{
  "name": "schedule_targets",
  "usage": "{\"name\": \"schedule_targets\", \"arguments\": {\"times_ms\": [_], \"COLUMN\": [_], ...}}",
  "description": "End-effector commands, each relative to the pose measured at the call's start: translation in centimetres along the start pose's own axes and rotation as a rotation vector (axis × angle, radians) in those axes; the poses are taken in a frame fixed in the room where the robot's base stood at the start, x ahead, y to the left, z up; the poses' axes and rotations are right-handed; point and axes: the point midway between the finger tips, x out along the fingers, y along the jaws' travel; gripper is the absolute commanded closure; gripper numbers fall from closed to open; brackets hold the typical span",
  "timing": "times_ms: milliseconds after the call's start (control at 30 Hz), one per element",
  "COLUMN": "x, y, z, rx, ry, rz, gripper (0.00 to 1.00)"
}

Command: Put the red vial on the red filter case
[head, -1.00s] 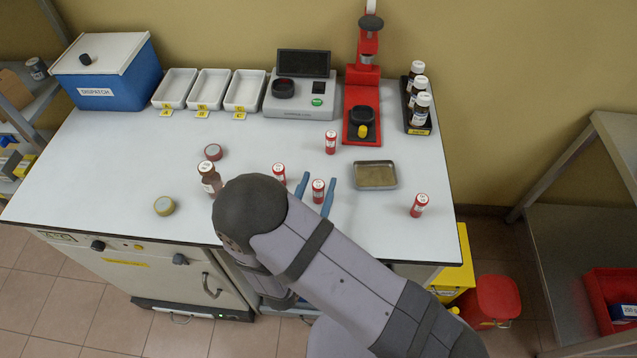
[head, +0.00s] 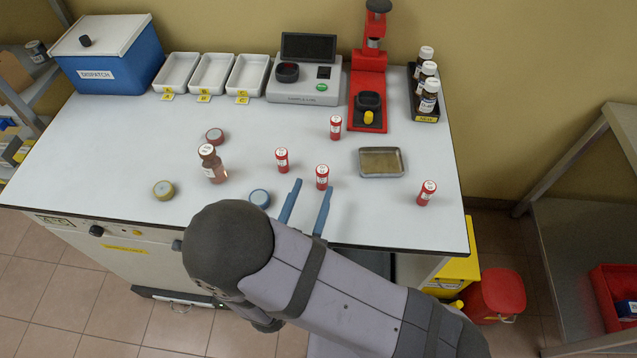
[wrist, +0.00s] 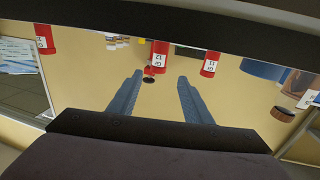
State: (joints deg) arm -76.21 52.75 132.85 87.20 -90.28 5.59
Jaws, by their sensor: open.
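My gripper (head: 311,192) is open and empty. In the wrist view, the nearest vial (wrist: 159,56) stands ahead, between the lines of the open fingers (wrist: 160,78).
A brown bottle (head: 213,168), a yellow case (head: 164,190) and a blue case (head: 260,197) are on the left. White trays (head: 212,97), an instrument (head: 303,92) and a red press (head: 368,85) line the back.

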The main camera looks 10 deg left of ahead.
Motion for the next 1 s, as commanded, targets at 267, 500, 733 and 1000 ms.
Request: {"name": "schedule_targets", "arguments": {"times_ms": [267, 500, 733, 1000], "x": [0.7, 4.6, 9.5, 12.1], "y": [-0.1, -0.7, -0.9, 0.2], "z": [-0.8, -4.0, -5.6, -7.0], "rx": [-0.009, -0.082, -0.339, -0.611], "ry": [-0.003, -0.026, -0.085, -0.127], "rz": [-0.004, -0.054, -0.229, -0.487], "gripper": [0.55, 0.55, 0.55, 0.55]}}
